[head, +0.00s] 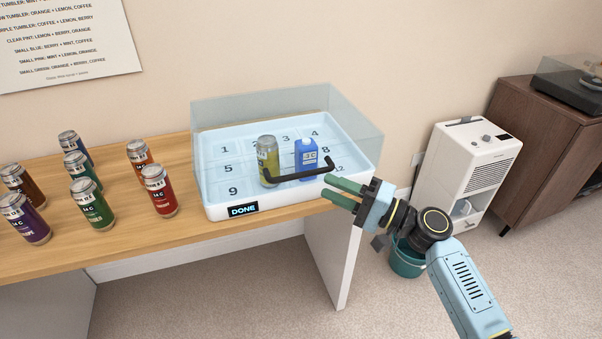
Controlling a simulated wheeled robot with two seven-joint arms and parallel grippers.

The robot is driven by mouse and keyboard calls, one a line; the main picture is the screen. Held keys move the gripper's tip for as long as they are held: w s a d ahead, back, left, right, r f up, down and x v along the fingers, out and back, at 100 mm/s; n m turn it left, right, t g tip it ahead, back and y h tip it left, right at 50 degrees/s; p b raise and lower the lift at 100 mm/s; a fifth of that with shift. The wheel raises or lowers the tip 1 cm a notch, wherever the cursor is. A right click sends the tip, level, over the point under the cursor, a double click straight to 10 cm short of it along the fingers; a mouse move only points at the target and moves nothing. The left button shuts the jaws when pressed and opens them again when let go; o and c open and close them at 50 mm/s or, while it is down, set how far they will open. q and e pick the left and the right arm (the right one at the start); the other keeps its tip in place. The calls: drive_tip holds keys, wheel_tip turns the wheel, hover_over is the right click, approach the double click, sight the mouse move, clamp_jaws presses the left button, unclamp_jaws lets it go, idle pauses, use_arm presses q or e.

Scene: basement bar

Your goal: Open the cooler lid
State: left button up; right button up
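The cooler (215,208) is a white tray with numbered compartments, standing at the right end of the wooden counter. Its clear lid (352,122) is down over it, with a black bar handle (300,174) at the front. Through the lid I see a yellow-green can (268,152) and a blue carton (306,150) standing inside. A display on the cooler's front reads DONE (243,210). My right gripper (326,186) has its two green fingers apart and empty. Its tips are close to the handle's right end; I cannot tell if they touch. My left gripper is out of view.
Several cans, including a red one (159,192) and a green one (92,205), stand on the counter (150,232) left of the cooler. A white appliance (466,165) and a teal bucket (405,262) stand on the floor at right, near a brown cabinet (535,150).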

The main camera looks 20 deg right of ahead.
sight(302, 175)
drive_tip(key=x, duration=0.8)
drive_tip(key=shift+f, duration=0.1)
drive_tip(key=shift+c, duration=0.2)
drive_tip(key=shift+d, duration=0.1)
clamp_jaws()
